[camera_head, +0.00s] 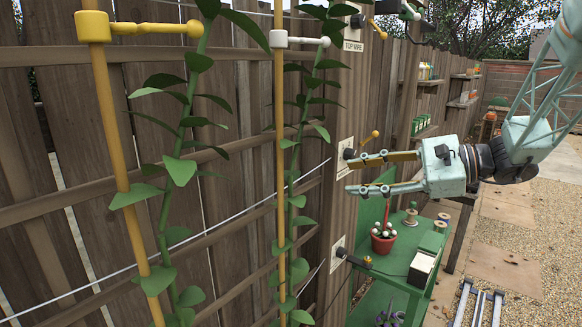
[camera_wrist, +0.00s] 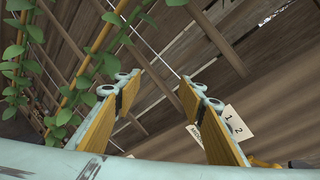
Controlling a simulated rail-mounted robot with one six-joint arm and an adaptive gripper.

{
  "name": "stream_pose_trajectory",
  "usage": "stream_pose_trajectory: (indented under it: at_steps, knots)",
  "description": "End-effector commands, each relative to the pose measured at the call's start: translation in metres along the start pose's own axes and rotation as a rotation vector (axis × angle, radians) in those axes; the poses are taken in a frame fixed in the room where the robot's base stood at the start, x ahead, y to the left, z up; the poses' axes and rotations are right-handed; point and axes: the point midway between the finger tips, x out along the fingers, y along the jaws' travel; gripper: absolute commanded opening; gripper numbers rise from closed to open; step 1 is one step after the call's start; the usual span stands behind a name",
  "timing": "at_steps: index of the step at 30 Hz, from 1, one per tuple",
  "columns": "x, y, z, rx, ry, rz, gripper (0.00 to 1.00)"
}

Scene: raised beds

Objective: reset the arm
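My gripper (camera_head: 362,174) is at the right of the head view, pointing left toward the wooden fence. Its two yellow-padded fingers are apart with nothing between them. In the wrist view the gripper (camera_wrist: 157,88) also shows its fingers spread, with fence boards and a wire behind the gap. My pale green arm comes in from the upper right of the head view.
Two climbing plants on yellow canes (camera_head: 122,170) (camera_head: 281,170) stand at the left, held by a yellow clip (camera_head: 93,27) and a white clip (camera_head: 278,39). A green bench (camera_head: 405,300) carries a red flowerpot (camera_head: 383,242). Gravel lies at the right.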

Motion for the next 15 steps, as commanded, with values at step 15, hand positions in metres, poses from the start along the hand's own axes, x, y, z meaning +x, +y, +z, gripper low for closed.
stream_pose_trajectory:
  at_steps: [15]
  knots:
    - [0.012,0.103,0.071,-0.197,0.088,0.267,0.37]
